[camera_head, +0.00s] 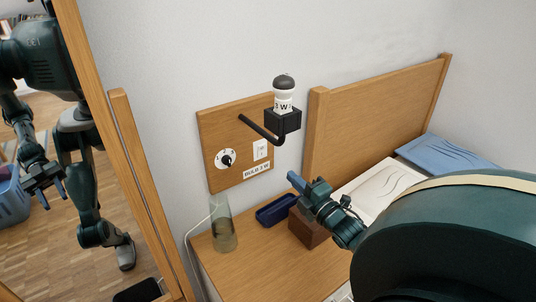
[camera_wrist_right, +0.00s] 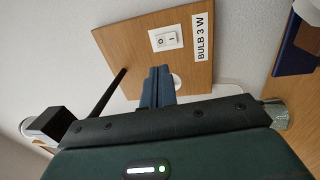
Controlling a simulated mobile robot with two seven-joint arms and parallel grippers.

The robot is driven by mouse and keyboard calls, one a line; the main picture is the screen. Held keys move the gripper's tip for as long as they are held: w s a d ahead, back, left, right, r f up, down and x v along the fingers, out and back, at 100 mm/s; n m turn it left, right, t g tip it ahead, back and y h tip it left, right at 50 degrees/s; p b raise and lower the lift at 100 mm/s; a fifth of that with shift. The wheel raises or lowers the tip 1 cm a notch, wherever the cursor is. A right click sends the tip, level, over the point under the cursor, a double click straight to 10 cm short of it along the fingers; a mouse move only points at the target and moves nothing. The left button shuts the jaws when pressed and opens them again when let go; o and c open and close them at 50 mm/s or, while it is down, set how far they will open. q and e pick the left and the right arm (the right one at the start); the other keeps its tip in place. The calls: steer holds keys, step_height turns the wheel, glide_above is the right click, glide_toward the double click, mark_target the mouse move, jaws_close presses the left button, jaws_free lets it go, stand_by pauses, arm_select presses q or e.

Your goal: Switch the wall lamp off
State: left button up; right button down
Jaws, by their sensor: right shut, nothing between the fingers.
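The wall lamp is a wooden panel (camera_head: 212,150) on the wall with a black arm (camera_head: 262,130) that carries a bulb (camera_head: 283,93) with a dark top and a white collar. I see no clear glow. A white rocker switch (camera_head: 260,149) sits on the panel; in the right wrist view the switch (camera_wrist_right: 166,39) shows O and I marks. I cannot tell which side is pressed. My right gripper (camera_head: 294,178) is shut and empty, below and right of the panel, apart from the switch. Its fingers (camera_wrist_right: 157,85) point toward the panel in the wrist view.
A dial (camera_head: 226,159) and a label (camera_head: 257,171) "BULB 3 W" are on the panel. A glass (camera_head: 222,225), a blue tray (camera_head: 277,210) and a brown box (camera_head: 308,231) stand on the wooden top (camera_head: 255,265). A mirror at left reflects my body.

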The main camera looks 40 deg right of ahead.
mark_target(262, 147)
steer(key=w, duration=0.3)
steer(key=w+r, duration=0.1)
steer(key=w, duration=0.3)
steer(key=w+d+b, duration=0.1)
steer(key=w, duration=0.3)
steer(key=shift+w+d+r, duration=0.1)
steer(key=shift+r, duration=0.1)
steer(key=shift+w+r, duration=0.1)
steer(key=shift+w, duration=0.5)
arm_select(q)
steer(key=shift+s+a+r+t, duration=0.1)
steer(key=shift+a+r+t, duration=0.15)
steer(key=shift+r+t, duration=0.05)
steer(key=shift+f, duration=0.1)
arm_select(e)
steer(key=shift+w+d+r, duration=0.1)
steer(key=shift+w, duration=0.05)
arm_select(q)
steer(key=shift+s+f, duration=0.1)
